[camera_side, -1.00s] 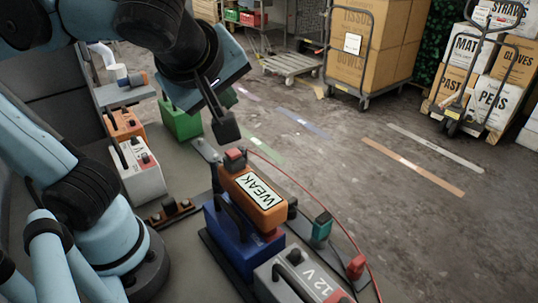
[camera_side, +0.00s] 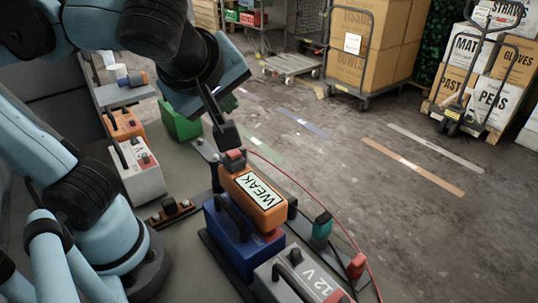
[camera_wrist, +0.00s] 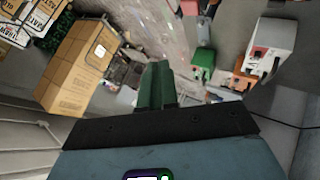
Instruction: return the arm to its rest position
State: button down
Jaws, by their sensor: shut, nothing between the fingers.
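My gripper (camera_side: 228,134) hangs at the end of my arm, pointing down. In the side view its tip appears just above the red cap at the back end of an orange box labelled WEAK (camera_side: 262,196). I cannot tell whether the two touch.
A grey 12 V battery (camera_side: 302,277) stands in front of the blue one, with a red cable beside it. A green box (camera_side: 181,119), an orange box (camera_side: 124,123) and a white battery (camera_side: 137,168) stand to the left. Carts with cartons stand behind on open floor.

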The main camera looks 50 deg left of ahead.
notch_tip(320, 180, down, 2)
jog(key=shift+f, duration=0.2)
jog(key=shift+r, duration=2.6)
notch_tip(320, 180, down, 6)
jog(key=s+m+g+h, duration=0.1)
jog(key=m+g+h, duration=0.2)
jog(key=m, duration=1)
jog(key=shift+s+f+m+g, duration=0.15)
jog(key=shift+s+m+g, duration=0.25)
jog(key=shift+g, duration=0.5)
jog(key=shift+d, duration=0.1)
